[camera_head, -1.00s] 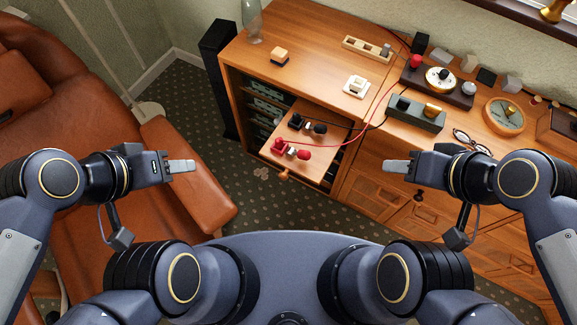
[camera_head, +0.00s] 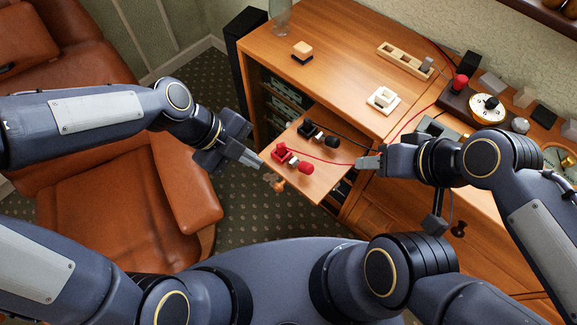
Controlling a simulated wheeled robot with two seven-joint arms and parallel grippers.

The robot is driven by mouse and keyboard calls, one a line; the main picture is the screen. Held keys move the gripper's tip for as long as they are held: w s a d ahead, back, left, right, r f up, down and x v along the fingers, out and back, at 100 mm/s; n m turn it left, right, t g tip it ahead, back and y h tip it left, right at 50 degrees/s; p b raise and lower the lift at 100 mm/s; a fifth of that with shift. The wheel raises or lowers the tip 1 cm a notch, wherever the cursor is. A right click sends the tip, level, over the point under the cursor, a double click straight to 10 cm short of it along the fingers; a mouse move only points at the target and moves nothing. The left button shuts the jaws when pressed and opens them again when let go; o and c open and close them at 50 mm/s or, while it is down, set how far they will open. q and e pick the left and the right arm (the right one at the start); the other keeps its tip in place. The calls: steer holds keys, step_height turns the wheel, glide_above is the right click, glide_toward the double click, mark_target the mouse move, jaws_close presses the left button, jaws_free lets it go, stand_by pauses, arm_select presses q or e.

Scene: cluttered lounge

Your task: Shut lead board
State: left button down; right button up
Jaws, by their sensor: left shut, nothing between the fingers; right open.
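The lead board (camera_head: 322,177) is a flat wooden board pulled out from the sideboard's open bay. A red terminal with a plug (camera_head: 291,159) and a black one (camera_head: 319,133) sit on it. A round wooden knob (camera_head: 277,183) is at its front edge. My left gripper (camera_head: 260,163) is shut and empty beside the board's front edge, just above and left of the knob; I cannot tell if it touches. My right gripper (camera_head: 362,162) is open and empty at the board's right side, near where the red lead passes.
The wooden sideboard (camera_head: 340,50) carries a white switch (camera_head: 383,99), a small block (camera_head: 302,50), a dial instrument (camera_head: 487,107) and several grey and black blocks. A brown leather armchair (camera_head: 120,190) stands at left. Patterned carpet (camera_head: 240,210) lies between armchair and sideboard.

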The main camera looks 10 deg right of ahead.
arm_select(q)
steer(key=f, duration=0.1)
glide_above(294, 181)
steer(key=shift+m, duration=0.4)
steer(key=shift+f, duration=4.45)
arm_select(e)
steer(key=shift+w+f, duration=0.1)
steer(key=shift+f, duration=0.25)
